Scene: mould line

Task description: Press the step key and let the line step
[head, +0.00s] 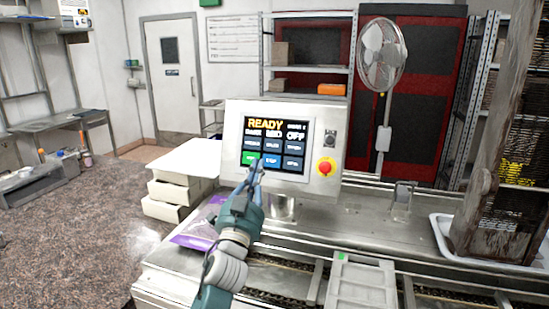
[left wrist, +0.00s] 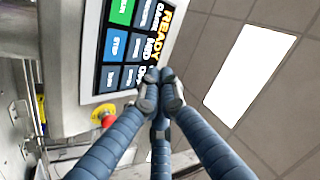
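A white control panel (head: 232,125) holds a dark touch screen (head: 276,120) reading READY in yellow, with MID and OFF below it. Its bottom row has a green key (head: 250,157) and a blue key (head: 272,161). In the left wrist view the blue key (left wrist: 116,44) reads STEP, beside the green key (left wrist: 122,11). My left gripper (head: 260,166) is in front of the screen's lower edge, near these two keys. In the left wrist view its fingertips (left wrist: 161,88) meet with nothing between them. I cannot tell whether they touch the screen. My right gripper is not in view.
A red emergency button (head: 325,168) sits on the panel, right of the screen. A white tray (head: 441,229) is at the right. A fan (head: 382,55) stands behind.

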